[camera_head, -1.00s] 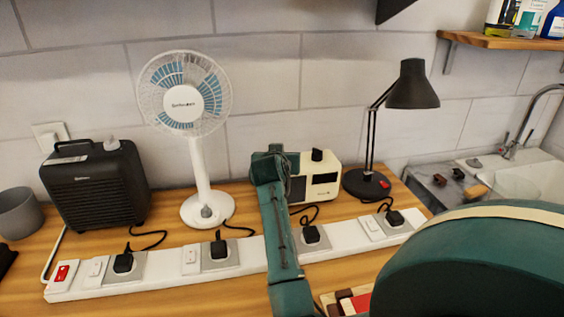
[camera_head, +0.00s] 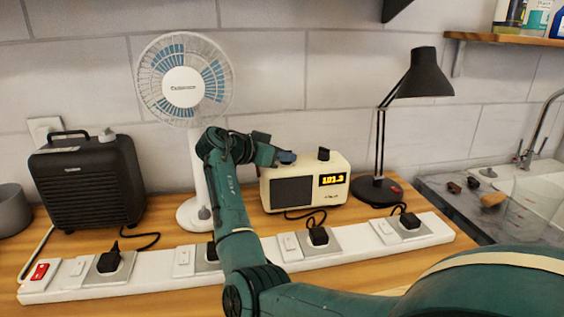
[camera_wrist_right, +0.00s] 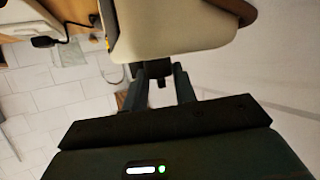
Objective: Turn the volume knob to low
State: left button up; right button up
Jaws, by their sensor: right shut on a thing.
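The cream radio (camera_head: 333,196) stands on the bench behind the power strip, its display lit with orange digits. A black knob (camera_head: 323,154) stands free on its top right. My right gripper (camera_head: 286,157) is at the top left of the radio. In the right wrist view, my right gripper's fingers (camera_wrist_right: 160,88) are shut around a small dark part under the radio's cream body (camera_wrist_right: 170,30), which fits the volume knob. The fingers mostly hide that knob, and its setting cannot be read. My left gripper is not in view.
A white power strip (camera_head: 350,240) with several plugs runs along the front. A fan (camera_head: 182,85) and black heater (camera_head: 85,185) stand left of the radio. A black desk lamp (camera_head: 420,75) stands close on its right. A sink area lies far right.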

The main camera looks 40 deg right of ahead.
jog(key=shift+g, duration=0.3)
jog(key=o, duration=1)
jog(key=shift+c, duration=0.2)
jog(key=b+v, duration=0.1)
jog(key=v, duration=0.6)
jog(key=shift+a, duration=0.2)
jog(key=shift+r, duration=0.1)
